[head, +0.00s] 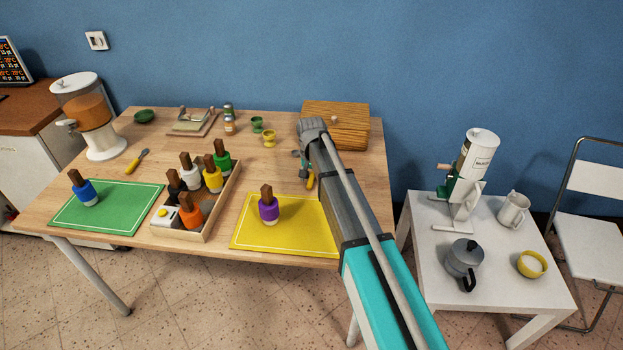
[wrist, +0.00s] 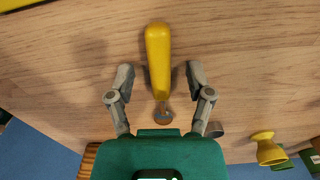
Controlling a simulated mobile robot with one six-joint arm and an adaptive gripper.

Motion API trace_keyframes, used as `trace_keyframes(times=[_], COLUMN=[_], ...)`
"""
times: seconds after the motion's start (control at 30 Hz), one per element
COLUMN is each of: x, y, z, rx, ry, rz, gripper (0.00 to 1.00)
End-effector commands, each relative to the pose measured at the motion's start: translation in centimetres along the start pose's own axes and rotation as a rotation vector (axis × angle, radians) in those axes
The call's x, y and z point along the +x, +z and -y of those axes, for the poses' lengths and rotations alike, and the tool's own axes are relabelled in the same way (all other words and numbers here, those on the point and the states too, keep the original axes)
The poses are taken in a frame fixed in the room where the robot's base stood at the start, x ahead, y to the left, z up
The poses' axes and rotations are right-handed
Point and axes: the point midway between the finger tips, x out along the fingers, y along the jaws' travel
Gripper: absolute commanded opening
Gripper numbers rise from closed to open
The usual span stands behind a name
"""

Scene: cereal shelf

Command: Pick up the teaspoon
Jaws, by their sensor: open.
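A yellow-handled utensil (wrist: 158,48), which looks like the teaspoon, lies on the wooden table (wrist: 60,75). Its handle points to the top of the wrist view, and a small, round, dull metal end shows below it. In the head view, part of its yellow handle (head: 310,180) shows beside my arm. My gripper (wrist: 160,78) is open above it, with one finger on each side of the handle's lower part and a gap on both sides. In the head view my arm hides most of the gripper.
A second yellow-handled utensil (head: 132,166) lies at the table's left. A slatted wooden box (head: 345,122) stands behind my gripper, a yellow egg cup (head: 269,138) to its left. The yellow mat (head: 305,240) holds a purple bottle (head: 268,209). A tray (head: 205,220) holds several bottles.

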Motion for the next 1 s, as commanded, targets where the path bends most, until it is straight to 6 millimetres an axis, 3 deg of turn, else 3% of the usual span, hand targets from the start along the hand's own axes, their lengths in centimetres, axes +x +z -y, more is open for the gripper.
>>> trace_keyframes(times=[0.23,0.6,1.0], x=[0.0,0.0,-0.14], y=[0.0,0.01,0.01], z=[0.0,0.01,0.03], rx=[0.0,0.0,0.0], ry=[0.0,0.0,0.0], rz=[0.0,0.0,0.0], gripper=[0.65,0.0,0.0])
